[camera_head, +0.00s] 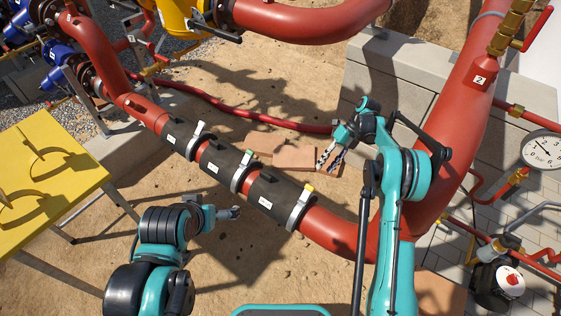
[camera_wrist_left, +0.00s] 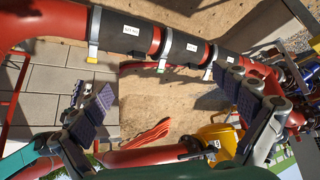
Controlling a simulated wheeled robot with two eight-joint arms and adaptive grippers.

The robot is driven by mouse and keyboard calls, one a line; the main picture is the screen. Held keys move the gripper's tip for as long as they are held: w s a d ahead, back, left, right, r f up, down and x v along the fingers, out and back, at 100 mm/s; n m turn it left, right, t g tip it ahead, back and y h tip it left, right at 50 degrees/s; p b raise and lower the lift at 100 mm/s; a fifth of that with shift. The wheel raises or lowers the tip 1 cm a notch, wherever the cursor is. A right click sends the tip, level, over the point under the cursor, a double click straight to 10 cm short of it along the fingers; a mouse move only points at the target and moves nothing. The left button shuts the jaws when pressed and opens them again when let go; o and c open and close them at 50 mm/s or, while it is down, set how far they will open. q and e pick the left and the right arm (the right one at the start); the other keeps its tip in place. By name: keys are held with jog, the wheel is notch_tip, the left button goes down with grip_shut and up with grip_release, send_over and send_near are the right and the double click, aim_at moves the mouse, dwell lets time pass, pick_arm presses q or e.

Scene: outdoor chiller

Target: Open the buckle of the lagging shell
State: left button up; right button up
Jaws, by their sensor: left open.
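Black lagging shell sections (camera_head: 268,195) wrap a red pipe that runs diagonally through the head view. Pale metal bands go around them: one with a yellow tip (camera_head: 298,210), one with a green tip (camera_head: 242,172) and one with a whitish tip (camera_head: 196,140). The shell (camera_wrist_left: 125,30) also crosses the top of the left wrist view, its buckles hanging at the lower edge. My left gripper (camera_head: 234,213) is below and left of the shell, apart from it; its fingers stand open and empty in the wrist view (camera_wrist_left: 170,90). My right gripper (camera_head: 330,160) is beyond the pipe, fingers apart and empty.
A yellow table (camera_head: 48,155) stands at the left. Reddish bricks (camera_head: 293,157) lie on the sand behind the pipe. A thin red pipe (camera_head: 220,106) runs behind. A gauge (camera_head: 542,150) and valves are at the right. Bare sand lies below the shell.

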pick_arm(q)
jog(key=w+d+r+n+g, duration=0.1)
jog(key=w+r+n+g, duration=0.15)
jog(key=w, duration=0.65)
jog(key=n+g, duration=0.5)
jog(key=n, duration=0.3)
send_over(261, 171)
jog(key=shift+t, duration=0.25)
notch_tip(261, 171, down, 26)
jog(key=shift+a+r, duration=0.1)
notch_tip(261, 171, down, 8)
jog(key=shift+f, duration=0.2)
jog(key=shift+c, duration=0.3)
